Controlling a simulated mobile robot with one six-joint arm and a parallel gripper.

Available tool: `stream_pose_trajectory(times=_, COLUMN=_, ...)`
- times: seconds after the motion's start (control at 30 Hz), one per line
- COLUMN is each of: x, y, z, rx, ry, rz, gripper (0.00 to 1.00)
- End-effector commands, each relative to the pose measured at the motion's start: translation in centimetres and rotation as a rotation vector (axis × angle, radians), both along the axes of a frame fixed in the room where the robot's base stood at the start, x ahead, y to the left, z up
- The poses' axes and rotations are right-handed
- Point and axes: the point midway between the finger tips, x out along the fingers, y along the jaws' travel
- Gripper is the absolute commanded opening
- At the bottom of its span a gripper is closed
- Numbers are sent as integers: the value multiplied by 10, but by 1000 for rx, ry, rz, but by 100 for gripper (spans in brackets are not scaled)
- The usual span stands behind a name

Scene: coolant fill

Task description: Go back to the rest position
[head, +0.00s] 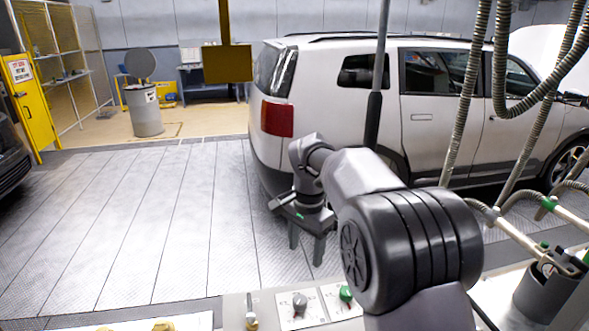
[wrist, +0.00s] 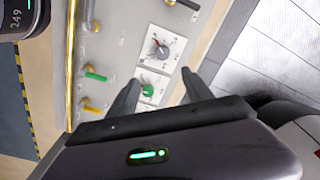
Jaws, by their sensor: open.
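My gripper (head: 307,243) is open and empty in the head view, pointing down in front of the white car's rear corner. In the wrist view, my gripper's two fingers (wrist: 160,85) are spread apart over a control panel. A green knob (wrist: 148,91) shows between the fingers, and a grey dial (wrist: 160,48) sits on a white plate beyond it. The fingers appear apart from both. In the head view the grey dial (head: 299,302) and green knob (head: 346,293) are on the panel at the bottom, partly hidden by my arm.
A white car (head: 430,110) stands behind my arm. Ribbed hoses (head: 468,90) hang at the right, near a dark cylindrical holder (head: 541,295). A grey drum (head: 145,110) and yellow door (head: 30,105) are at the back left. The left floor (head: 120,220) is clear.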

Motion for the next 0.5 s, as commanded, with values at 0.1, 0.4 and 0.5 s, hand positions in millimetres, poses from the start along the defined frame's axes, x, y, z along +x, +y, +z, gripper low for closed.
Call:
stream_pose_trajectory(times=0.1, x=-66, y=-27, z=38, rx=46, ry=-114, rz=95, gripper=59)
stream_pose_trajectory(times=0.4, x=-268, y=-65, z=10, rx=59, ry=-425, rz=327, gripper=59)
stream_pose_trajectory(times=0.5, x=-299, y=-68, z=-14, rx=45, ry=-482, rz=363, gripper=59)
